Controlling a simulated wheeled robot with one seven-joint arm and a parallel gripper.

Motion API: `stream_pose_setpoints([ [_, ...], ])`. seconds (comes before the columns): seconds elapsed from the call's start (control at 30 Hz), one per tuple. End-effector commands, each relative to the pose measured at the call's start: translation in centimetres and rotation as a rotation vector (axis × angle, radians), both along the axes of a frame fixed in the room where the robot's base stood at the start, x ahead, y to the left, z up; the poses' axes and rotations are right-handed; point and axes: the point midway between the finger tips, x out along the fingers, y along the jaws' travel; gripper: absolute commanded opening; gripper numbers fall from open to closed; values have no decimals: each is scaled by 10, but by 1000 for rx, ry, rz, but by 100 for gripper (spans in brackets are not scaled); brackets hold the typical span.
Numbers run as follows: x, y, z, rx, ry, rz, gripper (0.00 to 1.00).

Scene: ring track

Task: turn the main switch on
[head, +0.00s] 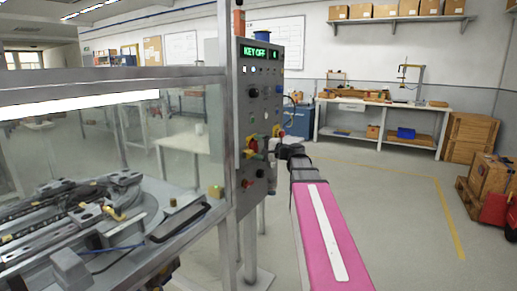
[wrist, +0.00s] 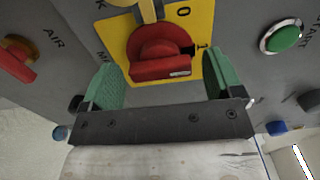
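The main switch (wrist: 160,50) is a red rotary knob on a yellow plate (wrist: 206,20) marked 0 and 1 in the wrist view. A yellowish, brass-like part (wrist: 150,10) sits at its upper edge, cut off by the frame. My gripper (wrist: 162,78) is open, with one green-padded finger on each side of the knob and visible gaps to it. In the head view my gripper (head: 264,146) is at the control panel (head: 262,95), by the red and yellow switch, which is small and partly hidden there.
A red AIR handle (wrist: 18,58) is left of the switch and a green START button (wrist: 283,37) is right. A glass-walled machine enclosure (head: 100,130) stands left of the panel. The floor to the right is clear up to a workbench (head: 385,105) and pallet boxes (head: 488,175).

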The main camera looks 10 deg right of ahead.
Motion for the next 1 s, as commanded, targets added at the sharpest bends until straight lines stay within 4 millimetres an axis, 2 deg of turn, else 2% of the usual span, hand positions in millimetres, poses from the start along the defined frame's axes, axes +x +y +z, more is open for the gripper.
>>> stream_pose_setpoints([
  [0.37, -5, -6, 1, 0, -1, -1, 85],
  [0.8, -55, -62, 0, 0, -1, -3, 85],
  [1.0, -67, -78, 0, 0, -1, -1, 85],
])
